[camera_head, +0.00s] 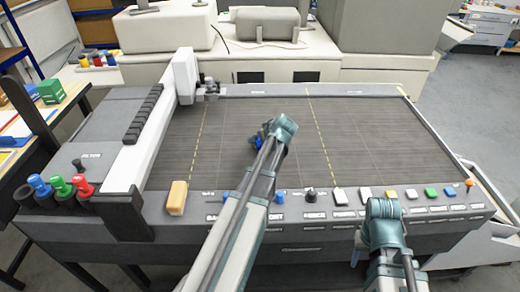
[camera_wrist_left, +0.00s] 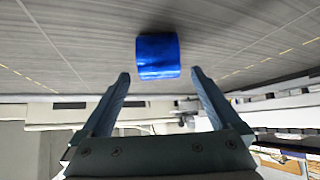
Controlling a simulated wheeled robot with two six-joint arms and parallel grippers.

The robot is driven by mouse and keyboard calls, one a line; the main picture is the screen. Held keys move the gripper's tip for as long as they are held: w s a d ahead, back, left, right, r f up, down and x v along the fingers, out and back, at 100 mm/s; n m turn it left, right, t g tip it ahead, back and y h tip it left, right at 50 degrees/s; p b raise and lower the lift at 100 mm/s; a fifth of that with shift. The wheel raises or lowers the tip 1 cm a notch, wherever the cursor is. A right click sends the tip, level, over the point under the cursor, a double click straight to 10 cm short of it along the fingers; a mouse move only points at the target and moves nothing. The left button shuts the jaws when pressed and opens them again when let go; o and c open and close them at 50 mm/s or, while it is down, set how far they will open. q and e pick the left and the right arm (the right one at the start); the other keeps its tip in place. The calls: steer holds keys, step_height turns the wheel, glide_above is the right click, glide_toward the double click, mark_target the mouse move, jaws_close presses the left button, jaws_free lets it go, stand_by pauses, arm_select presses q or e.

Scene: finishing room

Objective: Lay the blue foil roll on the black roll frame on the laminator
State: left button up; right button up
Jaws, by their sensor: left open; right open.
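The blue foil roll (camera_wrist_left: 158,55) lies on the dark grey flatbed (camera_head: 350,130). In the left wrist view it sits just ahead of and between the fingertips of my open left gripper (camera_wrist_left: 160,75), with a gap on each side. In the head view only a bit of blue (camera_head: 257,139) shows beside my left wrist, which hides the rest. My right gripper (camera_head: 362,250) is open and empty, low at the front right, mostly hidden by its own arm. I cannot make out a black roll frame for certain.
A white gantry beam (camera_head: 150,145) crosses the bed's left side. Beige machines (camera_head: 380,70) stand behind. The bed right of my left arm is clear.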

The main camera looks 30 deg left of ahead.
arm_select(q)
steer(key=shift+w+a+f, duration=0.15)
steer(key=shift+a+f, duration=0.1)
steer(key=b+x, duration=0.4)
steer(key=x, duration=0.1)
steer(key=shift+w+f, duration=0.1)
steer(key=shift+f, duration=0.05)
jaws_close()
stand_by(0.4)
steer(key=shift+r+p, duration=0.35)
steer(key=shift+p, duration=0.05)
steer(key=shift+r+p, duration=0.75)
steer(key=shift+s+d+r+p, duration=0.1)
steer(key=shift+s+r+p, duration=0.45)
steer(key=shift+r+p, duration=0.4)
steer(key=s+d, duration=0.1)
steer(key=s, duration=0.3)
steer(key=s+d+p, duration=0.1)
steer(key=s, duration=0.4)
steer(key=s+d+r, duration=0.1)
steer(key=s+d, duration=0.1)
steer(key=s, duration=0.3)
steer(key=shift+s+r, duration=0.15)
steer(key=shift+s, duration=0.1)
